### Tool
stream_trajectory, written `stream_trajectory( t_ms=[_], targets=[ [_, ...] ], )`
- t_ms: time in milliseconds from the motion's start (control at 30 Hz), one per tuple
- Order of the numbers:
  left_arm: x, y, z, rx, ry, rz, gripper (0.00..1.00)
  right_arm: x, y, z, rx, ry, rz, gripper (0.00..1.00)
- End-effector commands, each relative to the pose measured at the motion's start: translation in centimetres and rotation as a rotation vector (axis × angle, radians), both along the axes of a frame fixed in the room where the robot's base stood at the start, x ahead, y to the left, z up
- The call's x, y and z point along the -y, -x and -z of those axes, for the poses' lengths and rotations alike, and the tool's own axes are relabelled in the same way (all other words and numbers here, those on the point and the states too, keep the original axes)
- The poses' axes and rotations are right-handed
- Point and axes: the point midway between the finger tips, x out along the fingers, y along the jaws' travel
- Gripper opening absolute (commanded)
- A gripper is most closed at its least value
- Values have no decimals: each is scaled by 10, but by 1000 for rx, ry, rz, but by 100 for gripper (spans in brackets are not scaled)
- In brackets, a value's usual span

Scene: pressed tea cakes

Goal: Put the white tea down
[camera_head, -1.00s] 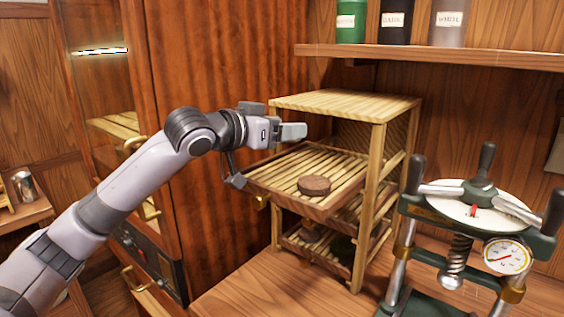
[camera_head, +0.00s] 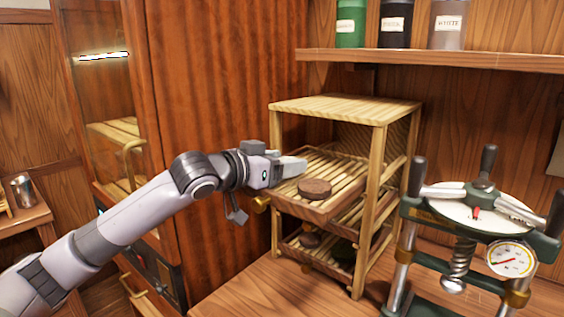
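A dark brown round tea cake (camera_head: 314,188) lies flat on the pulled-out upper slatted tray (camera_head: 304,210) of the wooden rack. My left gripper (camera_head: 268,190) is at the tray's left front corner, left of the cake and apart from it. Its fingers are spread wide with nothing between them, and it hides part of the tray. A second brown cake (camera_head: 310,240) and a dark green one (camera_head: 343,250) lie lower in the rack, partly hidden. I cannot tell which cake is white tea. My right gripper is out of view.
The rack (camera_head: 345,108) stands on a wooden counter (camera_head: 245,295). A green press with a gauge (camera_head: 512,257) stands close to its right. Above, a shelf (camera_head: 430,58) holds green, black and grey canisters, the grey one (camera_head: 449,22) with a white label. A tall cabinet (camera_head: 205,90) is left.

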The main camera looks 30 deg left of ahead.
Motion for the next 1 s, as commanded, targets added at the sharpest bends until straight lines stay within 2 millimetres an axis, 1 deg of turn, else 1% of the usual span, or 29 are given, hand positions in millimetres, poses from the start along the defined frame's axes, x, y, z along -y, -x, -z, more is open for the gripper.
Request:
stream_trajectory(
  t_ms=[33, 67, 300, 400, 467, 567, 800, 900, 1000],
  targets=[
    [0, 0, 0, -1, 0, 0, 84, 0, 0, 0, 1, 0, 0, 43],
    [0, 0, 0, -1, 0, 0, 87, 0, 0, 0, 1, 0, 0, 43],
    [0, 0, 0, -1, 0, 0, 87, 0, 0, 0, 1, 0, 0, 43],
    [0, 0, -5, 0, 0, 0, 87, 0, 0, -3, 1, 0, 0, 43],
    [-1, 4, -2, -2, -1, -1, 87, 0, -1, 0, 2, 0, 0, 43],
    [-4, 14, -2, -1, -3, -3, 87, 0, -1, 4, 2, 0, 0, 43],
    [-11, 48, -5, -2, -4, -4, 87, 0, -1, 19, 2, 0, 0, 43],
    [-11, 60, -7, -4, -8, 1, 87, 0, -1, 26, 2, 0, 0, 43],
    [-15, 66, -8, -3, 1, -4, 87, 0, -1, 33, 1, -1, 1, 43]
  ],
)
